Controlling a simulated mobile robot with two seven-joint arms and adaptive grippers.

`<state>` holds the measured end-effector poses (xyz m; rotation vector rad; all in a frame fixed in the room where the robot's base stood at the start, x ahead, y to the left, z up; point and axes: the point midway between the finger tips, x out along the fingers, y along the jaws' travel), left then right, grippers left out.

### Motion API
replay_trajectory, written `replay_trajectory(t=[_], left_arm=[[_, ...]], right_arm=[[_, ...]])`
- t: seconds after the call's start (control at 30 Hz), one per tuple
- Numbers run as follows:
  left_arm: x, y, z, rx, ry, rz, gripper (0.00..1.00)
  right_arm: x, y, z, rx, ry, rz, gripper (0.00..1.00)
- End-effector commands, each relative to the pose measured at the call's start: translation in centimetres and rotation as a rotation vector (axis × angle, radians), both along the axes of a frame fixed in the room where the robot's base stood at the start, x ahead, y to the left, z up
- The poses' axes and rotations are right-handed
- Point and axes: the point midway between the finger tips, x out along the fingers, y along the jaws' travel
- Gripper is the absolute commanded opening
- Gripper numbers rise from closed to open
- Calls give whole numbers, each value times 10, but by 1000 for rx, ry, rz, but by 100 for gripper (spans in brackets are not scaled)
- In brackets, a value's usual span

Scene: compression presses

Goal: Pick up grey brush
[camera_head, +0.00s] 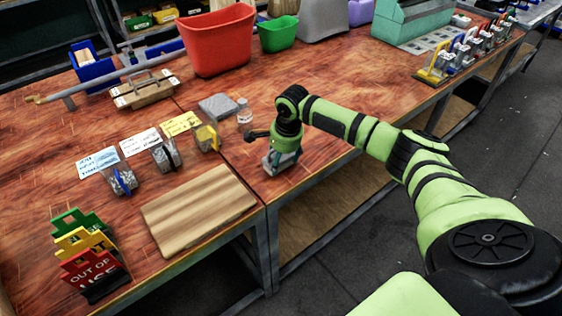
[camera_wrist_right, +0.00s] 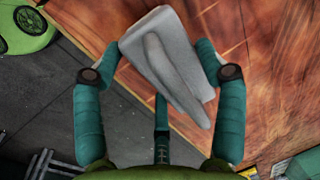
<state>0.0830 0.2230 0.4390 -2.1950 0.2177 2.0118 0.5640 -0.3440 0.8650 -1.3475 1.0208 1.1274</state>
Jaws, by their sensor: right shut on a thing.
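The grey brush (camera_wrist_right: 180,75) is a pale grey block with a long raised handle along it. In the right wrist view it lies slantwise between the two green fingers of my right gripper (camera_wrist_right: 163,50), which touch it on both sides. In the head view my right gripper (camera_head: 281,163) points down near the front edge of the wooden table, and mostly hides the brush. I cannot tell whether the brush still touches the table. My left gripper is not in view.
A wooden board (camera_head: 198,212) lies left of my right gripper, with a small clear bottle (camera_head: 244,115) and a grey block (camera_head: 217,106) behind. Coloured signs (camera_head: 88,250) stand at front left. A red bin (camera_head: 217,40) is at the back.

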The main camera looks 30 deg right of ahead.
Motion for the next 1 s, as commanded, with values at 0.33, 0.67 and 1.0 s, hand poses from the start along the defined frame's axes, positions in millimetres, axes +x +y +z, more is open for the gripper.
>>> replay_trajectory(t=[0.33, 0.67, 1.0], left_arm=[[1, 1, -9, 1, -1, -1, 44], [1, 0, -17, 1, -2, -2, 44], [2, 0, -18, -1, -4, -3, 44]], right_arm=[[-46, -8, 48, -4, -3, 1, 36], [-100, -16, 82, -3, -3, -1, 36], [-115, -17, 93, 0, -4, 0, 36]])
